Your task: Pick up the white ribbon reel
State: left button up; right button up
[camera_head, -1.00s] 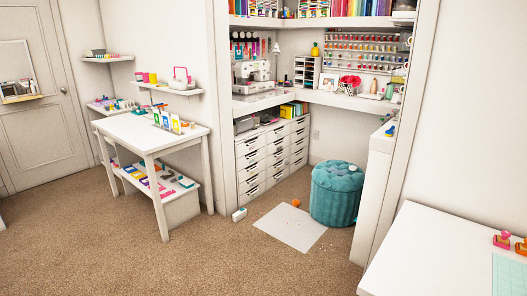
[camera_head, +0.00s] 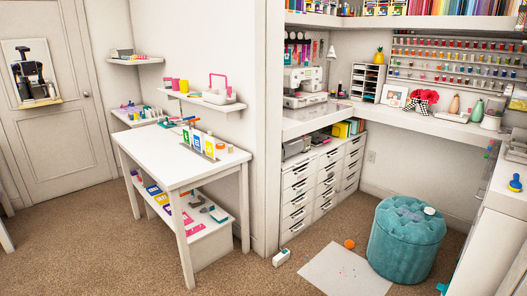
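A small white round thing (camera_head: 429,211) lies on top of the teal tufted ottoman (camera_head: 405,248); it may be the white ribbon reel, but it is too small to be sure. A small pale round thing (camera_head: 230,148) stands at the right edge of the white table (camera_head: 150,150). Neither of my grippers shows directly in the head view.
A white floor sheet (camera_head: 345,272) lies in front of the drawer units (camera_head: 298,195). A small white box-like thing (camera_head: 281,257) lies on the carpet beside them. A white counter (camera_head: 506,195) bounds the right. Open carpet (camera_head: 110,245) lies left.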

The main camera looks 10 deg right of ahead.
aim_at(429, 211)
jog(key=i+l+z, duration=0.15)
jog(key=i+z, duration=0.7)
jog(key=i+j+z, duration=0.2)
jog(key=i+z, duration=0.2)
jog(key=i+j+z, duration=0.4)
jog(key=i, duration=0.15)
jog(key=l, duration=0.05)
